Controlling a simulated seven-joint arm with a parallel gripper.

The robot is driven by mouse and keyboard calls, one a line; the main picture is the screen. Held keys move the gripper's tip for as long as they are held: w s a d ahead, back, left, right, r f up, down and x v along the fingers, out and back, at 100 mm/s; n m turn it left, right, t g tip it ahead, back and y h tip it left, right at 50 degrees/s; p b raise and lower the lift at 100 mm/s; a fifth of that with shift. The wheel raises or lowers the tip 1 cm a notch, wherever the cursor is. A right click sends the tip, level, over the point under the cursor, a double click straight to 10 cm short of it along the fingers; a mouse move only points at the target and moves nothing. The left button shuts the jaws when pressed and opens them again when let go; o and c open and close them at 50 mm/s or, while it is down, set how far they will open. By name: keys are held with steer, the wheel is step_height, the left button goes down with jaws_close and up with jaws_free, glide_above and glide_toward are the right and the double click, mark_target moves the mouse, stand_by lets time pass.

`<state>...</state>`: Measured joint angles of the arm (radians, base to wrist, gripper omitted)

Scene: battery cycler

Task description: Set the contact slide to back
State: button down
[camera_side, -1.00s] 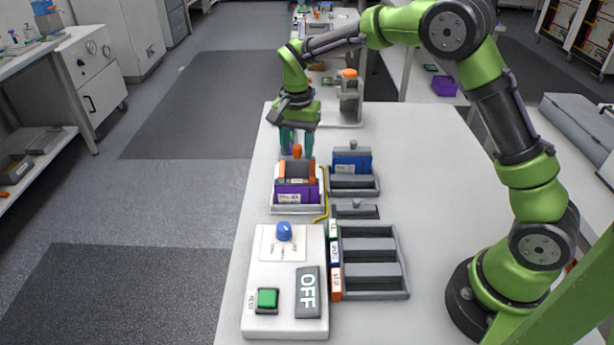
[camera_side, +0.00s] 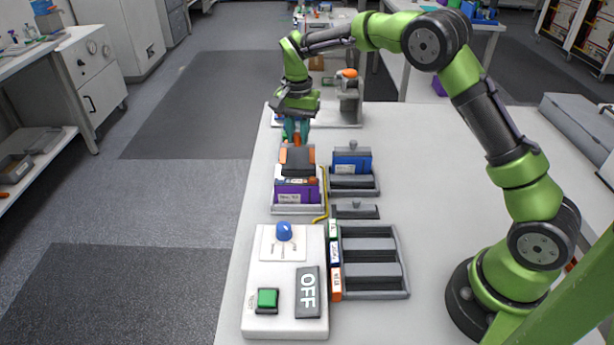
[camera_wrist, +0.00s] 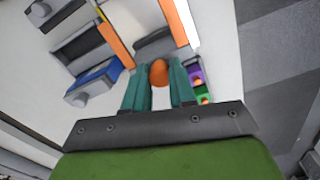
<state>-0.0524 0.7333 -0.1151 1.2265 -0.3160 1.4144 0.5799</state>
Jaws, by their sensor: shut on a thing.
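The contact slide (camera_side: 297,160) is a dark grey block between orange side rails (camera_side: 311,157), at the far end of the white holder (camera_side: 300,209). A purple battery (camera_side: 297,193) stands in the holder, nearer the camera than the slide. My gripper (camera_side: 297,136) is above the slide's far side, fingers pointing down. In the wrist view its teal fingers (camera_wrist: 160,85) stand on both sides of the slide's orange knob (camera_wrist: 159,73) and are shut on it. The grey slide (camera_wrist: 160,45) shows beyond the knob there. The knob is mostly hidden by the fingers in the side view.
A blue battery (camera_side: 351,162) stands in a grey tray right of the holder. A white panel (camera_side: 262,325) with a blue knob, green button and OFF switch lies nearer the camera. A grey rack (camera_side: 372,295) is beside it. Free table lies to the right.

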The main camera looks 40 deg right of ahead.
steer(key=shift+w+d+r, duration=0.1)
steer(key=shift+w+d, duration=0.15)
steer(key=shift+d, duration=0.05)
steer(key=c, duration=1.2)
jaws_free()
steer(key=shift+c, duration=0.2)
steer(key=o, duration=0.3)
steer(key=shift+a, duration=0.1)
step_height(320, 180, up, 17)
steer(key=shift+s, duration=0.1)
